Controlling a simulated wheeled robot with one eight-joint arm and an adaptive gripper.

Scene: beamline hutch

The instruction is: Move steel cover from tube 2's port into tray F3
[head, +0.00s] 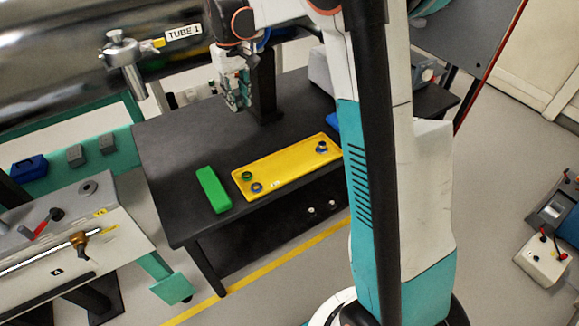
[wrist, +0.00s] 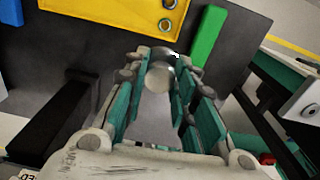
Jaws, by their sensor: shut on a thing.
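My gripper (head: 236,95) hangs over the back of the dark table, above and behind the yellow tray. In the wrist view my gripper (wrist: 161,62) is shut on a round grey metal piece, which looks like the steel cover (wrist: 159,76). The cover cannot be made out in the head view. The yellow tray (head: 285,170) lies on the table with several small ring-shaped parts at its two ends and a bare middle. It also shows in the wrist view (wrist: 100,14). Its small label is too small to read. I cannot identify tube 2's port.
A green block (head: 213,190) lies left of the tray on the dark table (head: 180,150); it also shows in the wrist view (wrist: 208,38). A dark post (head: 264,85) stands close beside my gripper. A shiny tube labelled TUBE 1 (head: 60,60) runs behind, at upper left.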

